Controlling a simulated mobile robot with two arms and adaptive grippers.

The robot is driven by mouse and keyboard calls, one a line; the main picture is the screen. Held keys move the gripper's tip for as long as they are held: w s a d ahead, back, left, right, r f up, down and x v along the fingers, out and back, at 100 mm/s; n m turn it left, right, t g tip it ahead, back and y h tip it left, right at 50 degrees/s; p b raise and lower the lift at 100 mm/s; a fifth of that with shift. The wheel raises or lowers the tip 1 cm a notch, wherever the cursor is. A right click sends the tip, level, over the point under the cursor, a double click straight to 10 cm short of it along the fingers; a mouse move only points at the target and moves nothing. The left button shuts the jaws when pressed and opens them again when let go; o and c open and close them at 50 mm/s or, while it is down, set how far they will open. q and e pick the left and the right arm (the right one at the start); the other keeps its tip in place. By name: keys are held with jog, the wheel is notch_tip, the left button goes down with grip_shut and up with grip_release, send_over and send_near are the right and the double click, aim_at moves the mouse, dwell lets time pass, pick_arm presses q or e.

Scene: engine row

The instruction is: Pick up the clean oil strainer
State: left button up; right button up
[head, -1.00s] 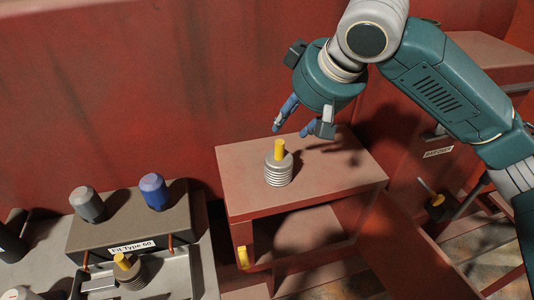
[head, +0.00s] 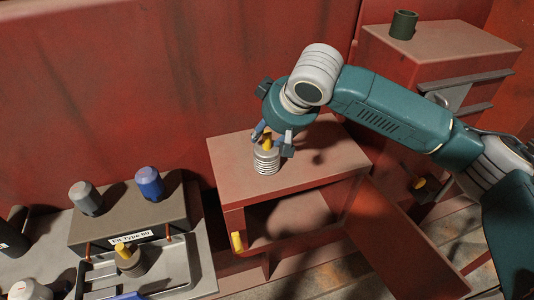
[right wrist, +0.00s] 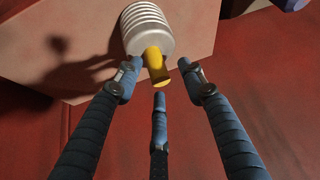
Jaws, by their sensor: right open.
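A ribbed grey strainer with a yellow top stem (head: 266,161) stands upright on the red cabinet top (head: 325,152). It looks clean. My right gripper (head: 272,138) is open and above it, with its fingers around the yellow stem in the head view. In the right wrist view, the strainer (right wrist: 147,30) lies just beyond the open fingertips (right wrist: 160,85), with the yellow stem pointing between them. I cannot tell whether any finger touches it. A second yellow-stemmed part (head: 130,262) sits in the tray at the lower left.
A box labelled "Fit Type 60" (head: 128,222) carries a grey knob (head: 85,197) and a blue knob (head: 149,184). The red cabinet's front is open, its door (head: 405,245) swung out to the right. A dark green cup (head: 403,25) stands on the cabinet behind. The red wall is close behind.

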jog(key=shift+c, duration=0.2)
jog(key=c, duration=0.9)
pick_arm(q)
jog(key=shift+s+d+f, duration=0.1)
jog(key=shift+s+d, duration=0.15)
jog(key=shift+s, duration=0.75)
pick_arm(e)
grip_shut()
pick_arm(q)
jog(key=shift+w+d, duration=0.1)
jog(key=shift+w, duration=0.2)
pick_arm(e)
jog(key=shift+r, duration=0.1)
